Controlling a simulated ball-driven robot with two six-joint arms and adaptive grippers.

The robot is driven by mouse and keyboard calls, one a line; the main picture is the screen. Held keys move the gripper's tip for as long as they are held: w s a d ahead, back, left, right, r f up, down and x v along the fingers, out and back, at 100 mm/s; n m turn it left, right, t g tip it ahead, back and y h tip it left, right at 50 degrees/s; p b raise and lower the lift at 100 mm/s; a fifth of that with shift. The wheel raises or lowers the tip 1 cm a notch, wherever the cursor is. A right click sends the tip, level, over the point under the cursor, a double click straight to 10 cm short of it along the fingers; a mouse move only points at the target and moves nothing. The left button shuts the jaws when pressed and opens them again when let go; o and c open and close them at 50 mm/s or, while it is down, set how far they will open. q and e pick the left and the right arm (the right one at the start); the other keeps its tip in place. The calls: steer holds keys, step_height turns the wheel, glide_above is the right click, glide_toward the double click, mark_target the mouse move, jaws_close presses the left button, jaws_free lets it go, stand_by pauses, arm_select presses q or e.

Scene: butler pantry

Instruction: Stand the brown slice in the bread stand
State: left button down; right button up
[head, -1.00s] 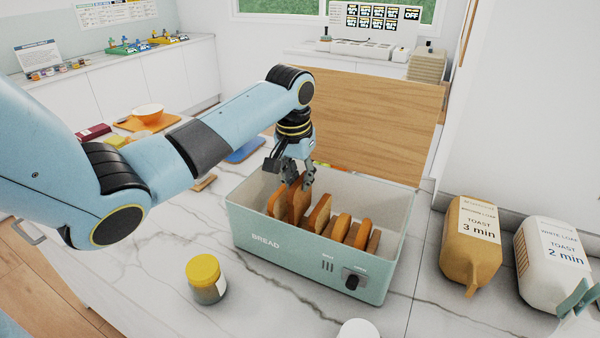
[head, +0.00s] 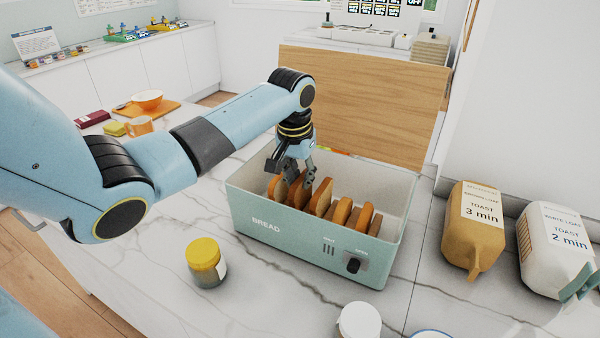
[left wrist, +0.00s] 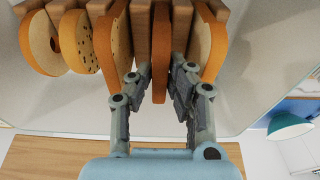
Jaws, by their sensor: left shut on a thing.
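The brown slice (left wrist: 160,50) is upright between the fingers of my left gripper (head: 300,180), which is shut on it; in the left wrist view the gripper (left wrist: 158,85) has one finger on each face. The bread stand (left wrist: 182,18) is a row of wooden dividers inside the pale green BREAD box (head: 248,210). The brown slice is in line with a gap between two dividers; I cannot tell if its lower edge touches the bottom. Other slices stand on both sides, including a pale slice (left wrist: 207,45) and a speckled slice (left wrist: 78,42).
The box's wooden lid (head: 360,100) stands open behind. A yellow-capped jar (head: 205,262) stands in front. A brown loaf bag (head: 472,235) and white loaf bag (head: 553,245) are at right. A white-lidded container (head: 358,322) is at the front edge. Marble counter between them is clear.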

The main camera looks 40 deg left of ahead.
arm_select(q)
steer(key=shift+f, duration=0.15)
steer(key=c, duration=1.2)
jaws_free()
steer(key=r, duration=0.4)
steer(key=s+r, duration=0.1)
steer(key=r, duration=0.7)
steer(key=shift+s+d, duration=0.3)
steer(key=shift+s, duration=0.1)
steer(key=shift+f, duration=0.1)
